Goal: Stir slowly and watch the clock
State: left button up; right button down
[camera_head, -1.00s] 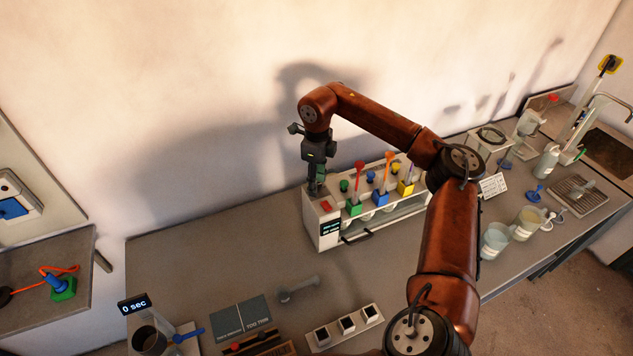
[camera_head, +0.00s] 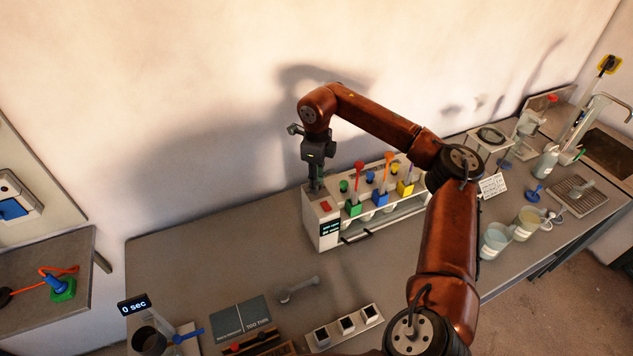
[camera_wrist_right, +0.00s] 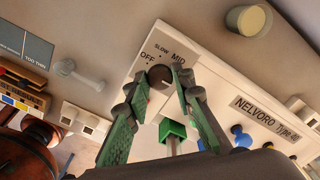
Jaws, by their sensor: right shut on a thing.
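The white stirrer unit (camera_head: 322,236) stands on the bench with a red switch (camera_head: 325,206) and a small dark display (camera_head: 330,228), its text too small to read. My right gripper (camera_head: 315,187) points down at its left end. In the right wrist view the gripper (camera_wrist_right: 155,92) is shut on a dark round knob (camera_wrist_right: 158,74) beside OFF, SLOW and MID labels; I cannot tell which one the knob points to. The clock (camera_head: 134,303) reads 0 sec at the front left. My left gripper is out of view.
Green, blue and yellow blocks with upright stirrers (camera_head: 380,197) line the unit. Cups (camera_head: 495,240) and bottles stand to the right.

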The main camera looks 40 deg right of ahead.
jog(key=n+p, duration=0.1)
jog(key=n, duration=0.1)
jog(key=shift+r+n+p, duration=0.2)
jog(key=shift+n+p, duration=0.1)
jog(key=shift+p, duration=0.05)
jog(key=n+p, duration=0.1)
jog(key=n, duration=0.1)
jog(key=shift+n, duration=0.4)
jog(key=n+p, duration=0.1)
jog(key=n, duration=0.1)
jog(key=shift+n, duration=0.3)
jog(key=n+p, duration=0.1)
jog(key=n, duration=0.2)
jog(key=shift+n, duration=0.4)
jog(key=n+p, duration=0.1)
jog(key=n, duration=0.5)
jog(key=shift+w, duration=0.1)
jog(key=n, duration=0.5)
jog(key=shift+n+p, duration=0.3)
jog(key=shift+n, duration=0.1)
